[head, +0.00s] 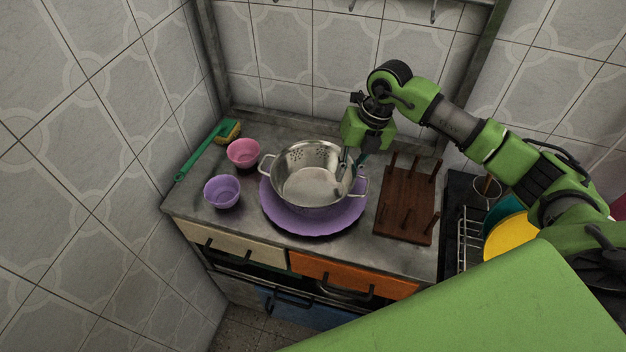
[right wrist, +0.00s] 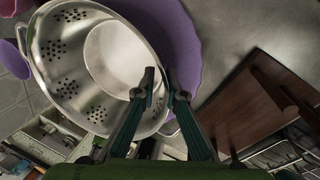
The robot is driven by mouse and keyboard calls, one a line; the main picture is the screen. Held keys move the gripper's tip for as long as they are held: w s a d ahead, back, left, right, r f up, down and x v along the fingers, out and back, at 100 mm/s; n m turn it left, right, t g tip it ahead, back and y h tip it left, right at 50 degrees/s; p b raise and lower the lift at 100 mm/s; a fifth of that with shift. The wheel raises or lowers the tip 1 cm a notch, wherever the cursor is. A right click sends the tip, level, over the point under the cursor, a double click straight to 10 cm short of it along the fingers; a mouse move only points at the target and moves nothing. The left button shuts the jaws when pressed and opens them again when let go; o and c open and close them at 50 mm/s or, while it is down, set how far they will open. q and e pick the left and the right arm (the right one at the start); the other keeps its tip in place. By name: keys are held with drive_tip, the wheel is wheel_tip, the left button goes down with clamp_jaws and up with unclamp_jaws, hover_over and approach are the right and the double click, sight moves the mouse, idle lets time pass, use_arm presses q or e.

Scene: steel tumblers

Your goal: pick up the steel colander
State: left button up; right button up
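The steel colander (head: 308,184) sits on a purple plate (head: 288,226) on the counter, with one handle at each side. It fills the upper left of the right wrist view (right wrist: 70,60). My right gripper (head: 354,164) reaches down from above at the colander's right rim, near the right handle. In the right wrist view its fingers (right wrist: 161,82) are apart, one over the colander's inside and one outside over the purple plate, with the rim between them. Whether either finger touches the rim cannot be told. My left gripper is not in view.
A pink cup (head: 243,153) and a purple cup (head: 222,192) stand left of the colander, with a green-handled brush (head: 203,150) behind. A wooden rack with pegs (head: 404,205) stands close on the right. Beyond it are a wire rack (head: 470,240) and a yellow dish (head: 510,238). Tiled walls enclose the counter.

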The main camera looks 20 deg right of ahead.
drive_tip(key=shift+x, duration=0.75)
clamp_jaws()
drive_tip(key=shift+r, duration=0.1)
drive_tip(key=shift+r, duration=0.15)
drive_tip(key=shift+r+b, duration=0.3)
drive_tip(key=shift+b, duration=0.05)
drive_tip(key=shift+b+v, duration=0.65)
drive_tip(key=shift+v, duration=0.55)
drive_tip(key=s+d+r+b, duration=0.4)
drive_tip(key=s+r, duration=0.5)
drive_tip(key=s, duration=0.3)
drive_tip(key=shift+s+d+r, duration=0.35)
drive_tip(key=shift+d, duration=0.3)
